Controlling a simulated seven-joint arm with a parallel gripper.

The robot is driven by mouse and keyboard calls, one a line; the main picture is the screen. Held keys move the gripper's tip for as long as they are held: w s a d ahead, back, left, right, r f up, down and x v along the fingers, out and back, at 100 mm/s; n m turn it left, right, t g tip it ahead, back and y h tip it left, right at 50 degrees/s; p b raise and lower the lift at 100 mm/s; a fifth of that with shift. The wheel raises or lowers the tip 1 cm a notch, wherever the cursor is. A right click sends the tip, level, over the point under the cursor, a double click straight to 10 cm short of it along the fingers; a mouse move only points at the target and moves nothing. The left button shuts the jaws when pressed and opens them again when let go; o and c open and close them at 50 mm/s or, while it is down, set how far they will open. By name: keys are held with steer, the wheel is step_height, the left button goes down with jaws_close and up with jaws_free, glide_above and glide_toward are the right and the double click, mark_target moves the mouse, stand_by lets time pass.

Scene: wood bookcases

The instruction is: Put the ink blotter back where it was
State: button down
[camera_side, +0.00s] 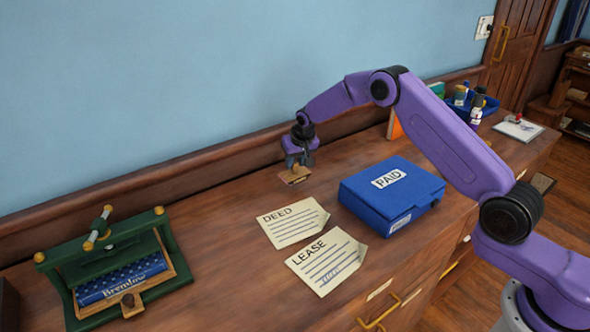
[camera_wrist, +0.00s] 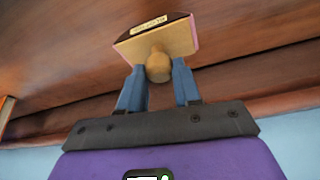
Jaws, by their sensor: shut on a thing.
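My gripper (camera_side: 299,160) is at the back of the desk near the wall, pointing down. It is shut on the ink blotter (camera_side: 295,176), a small wooden block with a round knob. In the wrist view the blotter (camera_wrist: 172,42) hangs by its knob between the two blue-grey fingers of my gripper (camera_wrist: 158,80). It has a pinkish edge and a small lettered label. I cannot tell whether its underside touches the desk.
Sheets marked DEED (camera_side: 291,221) and LEASE (camera_side: 327,262) lie in front of my gripper. A blue PAID box (camera_side: 365,205) stands to the right. A green press (camera_side: 165,245) with a blue Bremlow book (camera_side: 122,281) is at left. A blue bottle tray (camera_side: 488,106) and a white pad (camera_side: 519,129) are far right.

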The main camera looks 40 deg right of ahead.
mark_target(297, 164)
steer(key=shift+w+f, duration=0.15)
steer(key=shift+f, duration=1.5)
steer(key=shift+f, duration=0.15)
steer(key=c, duration=0.8)
jaws_free()
steer(key=shift+v, duration=6.1)
steer(key=shift+a, duration=0.15)
